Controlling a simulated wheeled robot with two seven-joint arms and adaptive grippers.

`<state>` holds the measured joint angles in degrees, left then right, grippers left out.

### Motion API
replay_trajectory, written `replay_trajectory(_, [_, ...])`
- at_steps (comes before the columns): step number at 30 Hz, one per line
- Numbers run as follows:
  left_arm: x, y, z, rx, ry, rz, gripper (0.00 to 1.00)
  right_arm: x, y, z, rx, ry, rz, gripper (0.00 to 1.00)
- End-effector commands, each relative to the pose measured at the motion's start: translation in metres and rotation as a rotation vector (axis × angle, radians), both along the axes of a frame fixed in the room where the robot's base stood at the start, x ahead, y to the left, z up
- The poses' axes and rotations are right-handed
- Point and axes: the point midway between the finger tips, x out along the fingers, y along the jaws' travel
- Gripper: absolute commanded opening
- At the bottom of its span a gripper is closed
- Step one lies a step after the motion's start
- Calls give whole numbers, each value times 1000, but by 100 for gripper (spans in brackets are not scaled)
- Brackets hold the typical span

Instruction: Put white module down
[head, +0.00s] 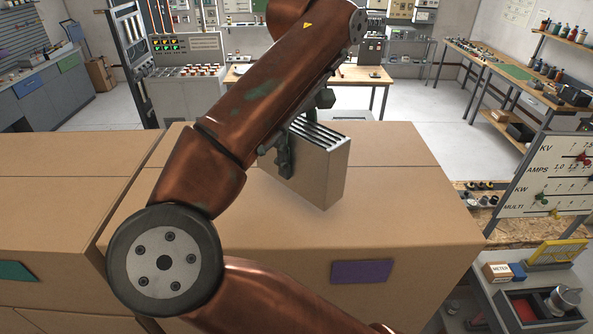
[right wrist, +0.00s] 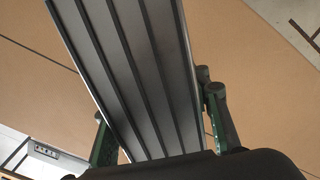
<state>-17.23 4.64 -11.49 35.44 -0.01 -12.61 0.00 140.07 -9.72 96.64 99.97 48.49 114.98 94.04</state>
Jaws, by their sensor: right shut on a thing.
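The white module (head: 322,170) is a boxy unit that looks tan in this light, with dark ridged slots along its top. My right gripper (head: 287,152) is shut on it, with the arm reaching across the head view. The module is upright over the top of a large cardboard box (head: 420,215); I cannot tell whether its bottom edge touches the box. In the right wrist view the module's ridged face (right wrist: 135,75) fills the middle between the green fingers (right wrist: 160,128). My left gripper is not in view.
A second cardboard box (head: 60,190) stands close on the left. A purple label (head: 361,271) is on the front box's face. The box top right of the module is clear. A meter panel (head: 550,175) and a bench with small parts (head: 545,300) stand at the right.

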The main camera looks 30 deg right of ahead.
Motion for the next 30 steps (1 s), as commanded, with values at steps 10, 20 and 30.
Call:
replay_trajectory(10, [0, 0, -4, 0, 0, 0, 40, 4, -3, -32, -2, -3, 1, 0])
replay_trajectory(20, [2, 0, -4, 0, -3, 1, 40, 4, -3, -35, -3, -6, 2, 0])
replay_trajectory(30, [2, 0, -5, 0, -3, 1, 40, 4, -3, -40, -1, -2, 2, 57])
